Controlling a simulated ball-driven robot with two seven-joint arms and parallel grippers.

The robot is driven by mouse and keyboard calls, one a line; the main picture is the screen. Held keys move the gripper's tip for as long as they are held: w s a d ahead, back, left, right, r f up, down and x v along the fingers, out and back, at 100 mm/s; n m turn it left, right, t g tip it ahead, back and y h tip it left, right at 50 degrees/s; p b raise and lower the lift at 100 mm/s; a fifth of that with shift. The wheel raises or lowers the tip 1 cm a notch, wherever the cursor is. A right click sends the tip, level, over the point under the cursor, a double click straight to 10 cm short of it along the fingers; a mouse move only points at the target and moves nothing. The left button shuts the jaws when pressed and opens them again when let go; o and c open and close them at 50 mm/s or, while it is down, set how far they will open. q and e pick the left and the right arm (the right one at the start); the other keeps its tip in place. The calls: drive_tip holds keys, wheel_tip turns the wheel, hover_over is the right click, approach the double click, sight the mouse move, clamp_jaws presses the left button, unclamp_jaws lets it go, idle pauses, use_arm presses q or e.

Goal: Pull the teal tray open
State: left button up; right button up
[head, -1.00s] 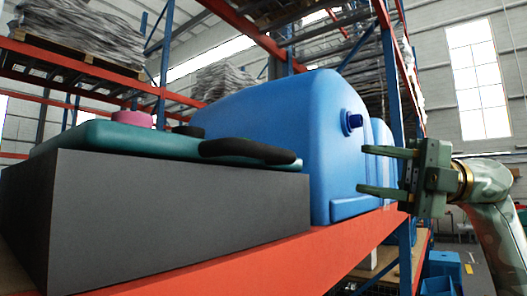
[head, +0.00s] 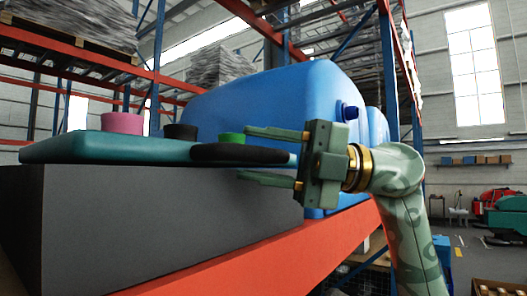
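The teal tray (head: 110,150) lies flat on a dark grey block (head: 150,225) on the left. It has a thick black handle (head: 225,154) along its right front edge. My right gripper (head: 242,153) comes in from the right with its fingers apart. One finger shows above the handle's right part and the other below it. I cannot tell whether they touch it. My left gripper is not in view.
Pink (head: 122,123), black (head: 181,131) and green (head: 231,139) round pieces show on the tray. A large blue tank (head: 270,105) stands behind on the rack. An orange beam (head: 260,255) runs along the front. Open room lies to the right.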

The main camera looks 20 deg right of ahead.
clamp_jaws()
drive_tip(key=shift+s, duration=0.1)
drive_tip(key=shift+s+d+f, duration=0.1)
drive_tip(key=shift+s+d, duration=0.3)
drive_tip(key=shift+s, duration=0.05)
drive_tip(key=s+d+b, duration=0.3)
drive_tip(key=s+d, duration=0.8)
drive_tip(key=s, duration=0.3)
drive_tip(key=shift+s, duration=0.15)
unclamp_jaws()
drive_tip(key=shift+d, duration=0.1)
